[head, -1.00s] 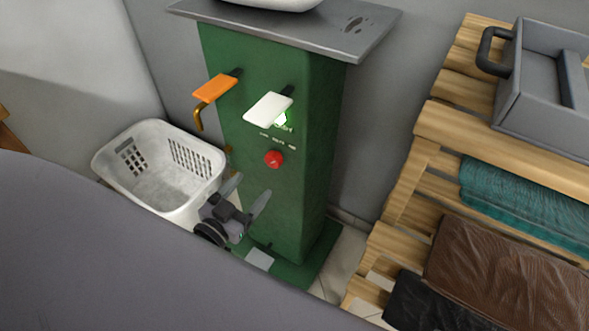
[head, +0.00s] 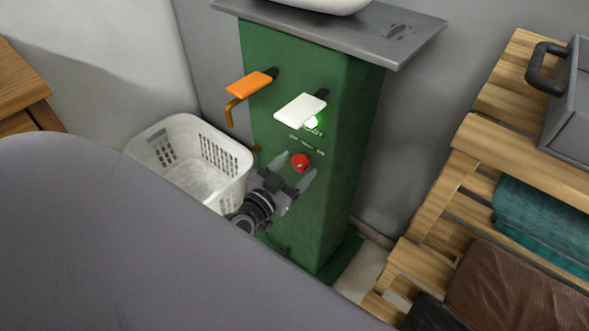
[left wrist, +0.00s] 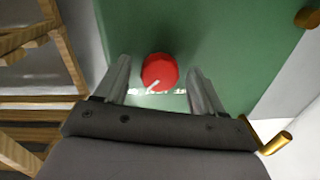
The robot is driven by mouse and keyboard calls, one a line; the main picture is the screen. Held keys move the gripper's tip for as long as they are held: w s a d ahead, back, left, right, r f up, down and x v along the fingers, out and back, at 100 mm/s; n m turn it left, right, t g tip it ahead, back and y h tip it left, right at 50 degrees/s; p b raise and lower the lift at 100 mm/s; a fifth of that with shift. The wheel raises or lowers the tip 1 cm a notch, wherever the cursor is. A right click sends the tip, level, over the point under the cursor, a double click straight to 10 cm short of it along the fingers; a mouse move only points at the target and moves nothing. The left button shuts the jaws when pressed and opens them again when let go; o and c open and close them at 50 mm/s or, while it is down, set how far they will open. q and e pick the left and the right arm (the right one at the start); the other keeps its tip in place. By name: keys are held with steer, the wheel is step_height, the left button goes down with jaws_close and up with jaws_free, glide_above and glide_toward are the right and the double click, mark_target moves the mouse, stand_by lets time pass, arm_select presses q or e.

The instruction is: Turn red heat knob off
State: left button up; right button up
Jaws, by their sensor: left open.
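The red heat knob (head: 300,162) is on the front of the green machine column (head: 300,95), below a white lever and a lit green light. My left gripper (head: 295,165) is open in front of it, with one finger on each side of the knob in the picture. In the left wrist view the red knob (left wrist: 159,71) sits between the two open fingers (left wrist: 160,80), near their tips, and a white pointer mark shows on it. I cannot tell whether the fingers touch it. My right gripper is not in view.
A white lever (head: 301,109) and an orange lever (head: 249,84) stick out above the knob. A white laundry basket (head: 190,135) stands left of the column. A wooden rack (head: 510,150) with folded cloths is at the right.

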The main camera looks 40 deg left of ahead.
arm_select(q)
steer(key=c, duration=1.1)
